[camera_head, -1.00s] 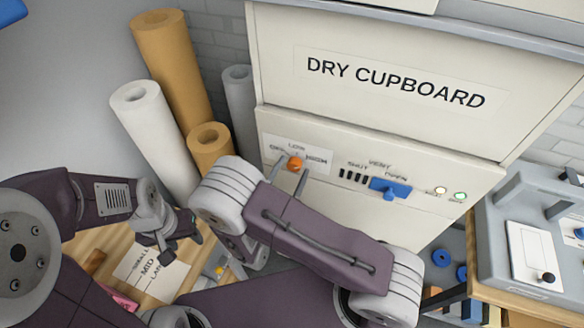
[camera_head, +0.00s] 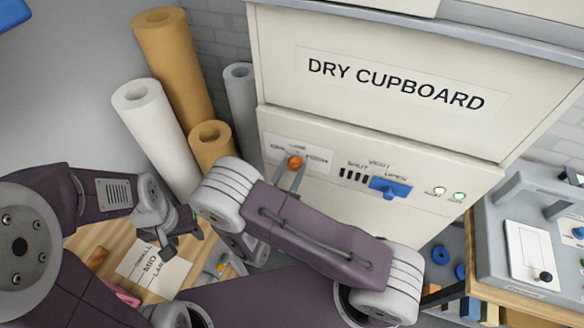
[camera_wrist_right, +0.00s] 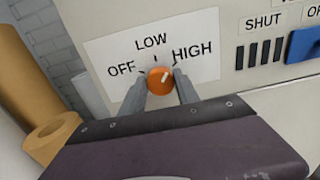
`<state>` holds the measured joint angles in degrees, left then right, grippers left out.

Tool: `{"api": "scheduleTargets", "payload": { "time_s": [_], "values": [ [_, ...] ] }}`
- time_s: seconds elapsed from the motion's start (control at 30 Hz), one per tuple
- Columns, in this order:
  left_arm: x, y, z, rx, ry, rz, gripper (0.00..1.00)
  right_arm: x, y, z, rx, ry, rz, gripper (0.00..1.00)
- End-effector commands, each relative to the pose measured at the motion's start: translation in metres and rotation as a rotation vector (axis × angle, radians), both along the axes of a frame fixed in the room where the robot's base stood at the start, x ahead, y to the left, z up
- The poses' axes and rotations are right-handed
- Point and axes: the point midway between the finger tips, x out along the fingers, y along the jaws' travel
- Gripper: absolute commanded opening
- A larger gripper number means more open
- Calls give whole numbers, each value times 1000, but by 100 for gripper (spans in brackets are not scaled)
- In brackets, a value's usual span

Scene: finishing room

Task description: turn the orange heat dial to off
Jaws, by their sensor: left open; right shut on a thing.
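The orange heat dial (camera_head: 295,162) sits on the cream front panel of the dry cupboard. My left gripper (camera_head: 165,235) is open and empty, at the lower left above the wooden table.
A blue vent slider (camera_head: 391,188) is right of the dial on the same panel. Paper rolls (camera_head: 155,125) stand left of the cupboard. A grey machine (camera_head: 535,235) stands at the right. A size card (camera_head: 150,272) lies on the wooden table.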

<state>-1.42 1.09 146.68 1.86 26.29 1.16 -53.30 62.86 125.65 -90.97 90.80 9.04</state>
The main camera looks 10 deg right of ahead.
Motion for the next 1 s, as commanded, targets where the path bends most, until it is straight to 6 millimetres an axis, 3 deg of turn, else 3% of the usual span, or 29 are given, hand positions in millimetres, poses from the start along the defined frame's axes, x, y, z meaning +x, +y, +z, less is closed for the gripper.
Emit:
{"api": "scheduleTargets", "payload": {
  "time_s": [1.0],
  "values": [
    [0, 0, 32, 0, 0, 0, 47, 0, 0, -2, -797, 544, -3, 0]
  ]
}}
